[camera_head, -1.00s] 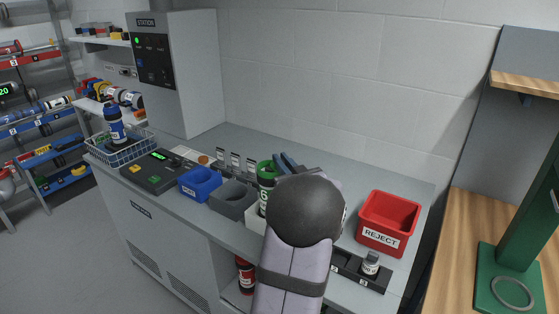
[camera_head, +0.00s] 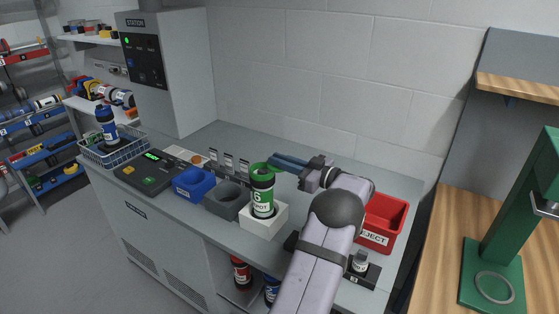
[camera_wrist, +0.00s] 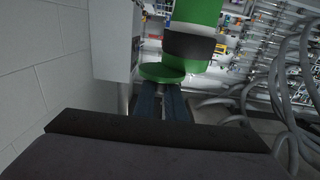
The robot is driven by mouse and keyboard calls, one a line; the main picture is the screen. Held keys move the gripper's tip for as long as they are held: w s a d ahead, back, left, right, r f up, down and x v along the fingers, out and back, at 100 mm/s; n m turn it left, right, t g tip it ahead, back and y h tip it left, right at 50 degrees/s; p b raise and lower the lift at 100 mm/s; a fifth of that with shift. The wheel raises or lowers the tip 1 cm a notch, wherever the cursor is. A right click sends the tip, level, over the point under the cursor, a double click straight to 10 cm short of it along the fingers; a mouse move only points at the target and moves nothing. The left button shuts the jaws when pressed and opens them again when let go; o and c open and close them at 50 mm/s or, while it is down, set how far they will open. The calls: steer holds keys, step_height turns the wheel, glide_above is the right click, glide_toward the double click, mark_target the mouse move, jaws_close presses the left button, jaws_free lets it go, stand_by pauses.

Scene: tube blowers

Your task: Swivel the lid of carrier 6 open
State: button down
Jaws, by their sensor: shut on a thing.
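Carrier 6 (camera_head: 262,195) stands upright in a white block (camera_head: 265,222) on the counter. It is green with dark bands and a white label whose number is small and hard to read. Its green lid (camera_head: 259,168) is at the top. My gripper (camera_head: 272,161) reaches in from the right, its dark blue fingers at the lid. In the wrist view, the fingers (camera_wrist: 161,92) are shut on the round green lid (camera_wrist: 160,73). There the lid looks offset to the left from the carrier's dark end band (camera_wrist: 188,45); how far it is turned is hard to tell.
A grey bin (camera_head: 228,201) and a blue bin (camera_head: 195,184) stand left of the white block. A red reject bin (camera_head: 378,238) is behind my arm at the right. Small upright holders (camera_head: 229,162) stand behind the bins. A wall closes off the back.

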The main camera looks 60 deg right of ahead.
steer(key=shift+d+r+n+y, duration=0.1)
steer(key=shift+d+n+y, duration=0.15)
steer(key=shift+n+y, duration=0.6)
steer(key=shift+d+r+n+y, duration=0.1)
steer(key=shift+d+n+y, duration=0.25)
steer(key=shift+y, duration=0.8)
steer(key=c, duration=1.8)
jaws_free()
steer(key=shift+a+f, duration=0.1)
steer(key=shift+a, duration=0.05)
step_height(320, 180, up, 10)
steer(key=shift+p, duration=0.35)
